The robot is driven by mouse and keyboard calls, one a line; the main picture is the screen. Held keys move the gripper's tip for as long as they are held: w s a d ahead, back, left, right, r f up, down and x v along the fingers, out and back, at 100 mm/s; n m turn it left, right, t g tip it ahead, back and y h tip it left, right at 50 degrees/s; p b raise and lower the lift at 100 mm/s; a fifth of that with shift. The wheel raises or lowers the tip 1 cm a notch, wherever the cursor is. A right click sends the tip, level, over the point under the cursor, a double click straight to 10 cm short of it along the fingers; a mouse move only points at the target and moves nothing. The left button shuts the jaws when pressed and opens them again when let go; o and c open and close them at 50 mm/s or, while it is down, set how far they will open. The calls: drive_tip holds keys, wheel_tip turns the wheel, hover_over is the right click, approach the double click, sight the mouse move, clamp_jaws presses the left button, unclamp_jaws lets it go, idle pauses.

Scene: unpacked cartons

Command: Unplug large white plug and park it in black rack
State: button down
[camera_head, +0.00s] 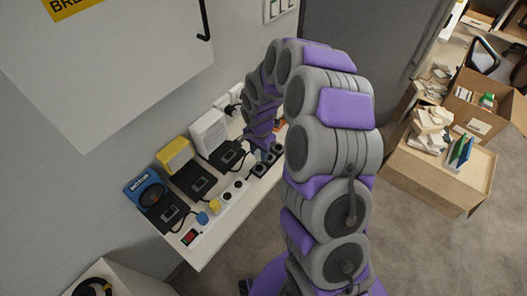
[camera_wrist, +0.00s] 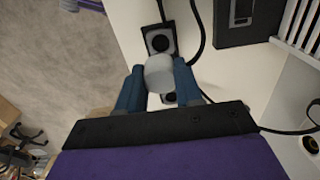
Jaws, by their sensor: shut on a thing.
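My gripper (camera_wrist: 158,83) has its two blue fingers shut on the large white plug (camera_wrist: 158,72), a pale round body between the fingertips in the wrist view. The plug is over the black rack (camera_wrist: 150,31), whose square holders show just beyond and partly behind it. I cannot tell whether the plug touches the rack or is above it. In the head view the black rack (camera_head: 259,170) is at the right end of the shelf, and my gripper (camera_head: 266,153) is down at it. The plug is hidden there.
Black adapters, a blue device (camera_head: 147,191), a yellow box (camera_head: 174,155) and a white box (camera_head: 208,131) stand behind. Black cables cross the shelf.

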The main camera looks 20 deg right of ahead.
sight(258, 158)
drive_tip(key=shift+a+f+b, duration=0.2)
drive_tip(key=shift+f+b, duration=0.1)
drive_tip(key=shift+f, duration=0.55)
drive_tip(key=shift+a+f+b, duration=0.2)
drive_tip(key=shift+f+b, duration=0.1)
drive_tip(key=shift+f, duration=0.55)
drive_tip(key=shift+d+f, duration=0.25)
drive_tip(key=shift+f, duration=0.6)
drive_tip(key=shift+r, duration=0.1)
drive_tip(key=shift+f, duration=0.7)
idle(0.9)
drive_tip(key=c, duration=0.7)
unclamp_jaws()
drive_tip(key=shift+a, duration=0.1)
drive_tip(key=shift+o, duration=0.2)
